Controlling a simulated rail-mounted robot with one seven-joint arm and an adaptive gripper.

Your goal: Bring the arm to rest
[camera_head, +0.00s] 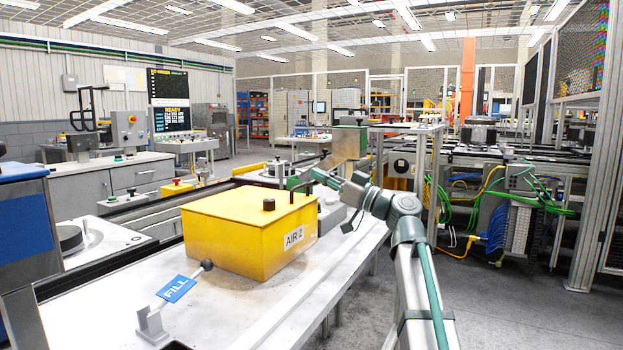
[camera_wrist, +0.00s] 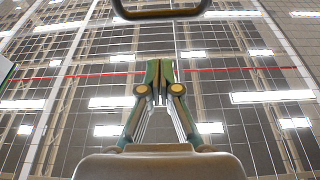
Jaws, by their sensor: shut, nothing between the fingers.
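My arm rises from the lower right of the head view, bends at a grey-green joint and reaches left behind the yellow box marked AIR 2 (camera_head: 235,235). In the wrist view my gripper (camera_wrist: 165,75) is shut, its two fingertips together with nothing between them. Ceiling lights and mesh fill the background there. In the head view the gripper end is small beside the box's dark handle (camera_head: 303,187), and I cannot tell whether they touch. A dark curved bar (camera_wrist: 160,14) crosses the top edge of the wrist view, beyond the fingertips.
The yellow box stands on a pale workbench (camera_head: 275,310). A lever with a blue FILL tag (camera_head: 176,288) stands at the bench's front left. A conveyor line with cables (camera_head: 500,165) is at the right. Grey floor (camera_head: 505,285) is open at the lower right.

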